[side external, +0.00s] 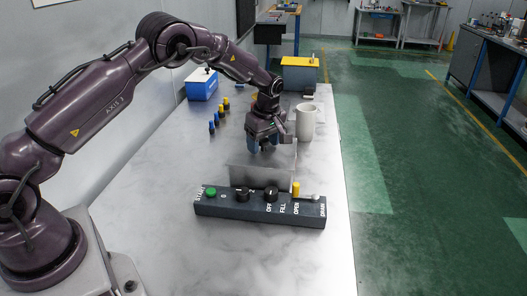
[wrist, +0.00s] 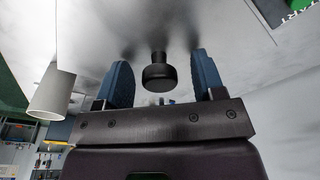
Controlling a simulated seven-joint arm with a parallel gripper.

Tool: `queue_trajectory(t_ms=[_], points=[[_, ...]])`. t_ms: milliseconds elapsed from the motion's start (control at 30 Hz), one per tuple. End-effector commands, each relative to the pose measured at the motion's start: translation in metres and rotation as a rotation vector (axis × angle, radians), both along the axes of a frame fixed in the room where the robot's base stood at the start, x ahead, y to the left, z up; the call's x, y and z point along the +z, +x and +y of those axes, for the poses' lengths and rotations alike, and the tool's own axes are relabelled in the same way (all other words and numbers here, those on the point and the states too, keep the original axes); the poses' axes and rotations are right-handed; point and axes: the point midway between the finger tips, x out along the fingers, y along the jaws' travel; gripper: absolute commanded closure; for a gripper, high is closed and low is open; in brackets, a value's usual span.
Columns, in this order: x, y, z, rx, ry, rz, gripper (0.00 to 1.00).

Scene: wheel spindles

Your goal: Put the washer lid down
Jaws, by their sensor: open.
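The washer (side external: 262,177) is a low grey metal box behind the control panel in the side external view. Its lid appears as a pale flat surface (wrist: 210,25) in the wrist view, with a black round knob (wrist: 160,78) on it. My gripper (side external: 264,147) is just above the box, pointing down, and hides part of its top. In the wrist view, its two blue fingers are open, one on each side of the knob, with a gap visible on both sides. I cannot tell whether the lid lies flush on the box.
A dark control panel (side external: 258,207) with a green button, black knobs and a yellow lever stands in front. A white cup (side external: 306,122) is close behind right. Several blue and yellow pegs (side external: 219,115) and a blue box (side external: 202,86) stand behind left. The front table is clear.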

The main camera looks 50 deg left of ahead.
Motion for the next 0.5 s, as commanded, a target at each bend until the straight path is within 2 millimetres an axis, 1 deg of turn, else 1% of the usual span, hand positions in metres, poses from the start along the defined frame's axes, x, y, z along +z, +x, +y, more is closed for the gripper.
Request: queue_trajectory(t_ms=[133, 167, 200, 367, 400, 433, 500], points=[[0.0002, 0.0002, 0.0000, 0.000, 0.000, -0.001, 0.37], [0.0003, 0.0002, 0.0000, 0.000, 0.000, -0.001, 0.40], [0.0003, 0.0002, 0.0000, 0.000, 0.000, -0.001, 0.49], [0.0005, 0.0002, -0.0001, 0.000, 0.000, -0.001, 0.86], [0.0006, 0.0002, -0.0001, 0.000, 0.000, 0.000, 0.95], [0.0006, 0.0002, -0.0001, 0.000, 0.000, 0.000, 0.99], [0.0013, 0.0006, 0.0000, 0.000, 0.001, -0.002, 1.00]])
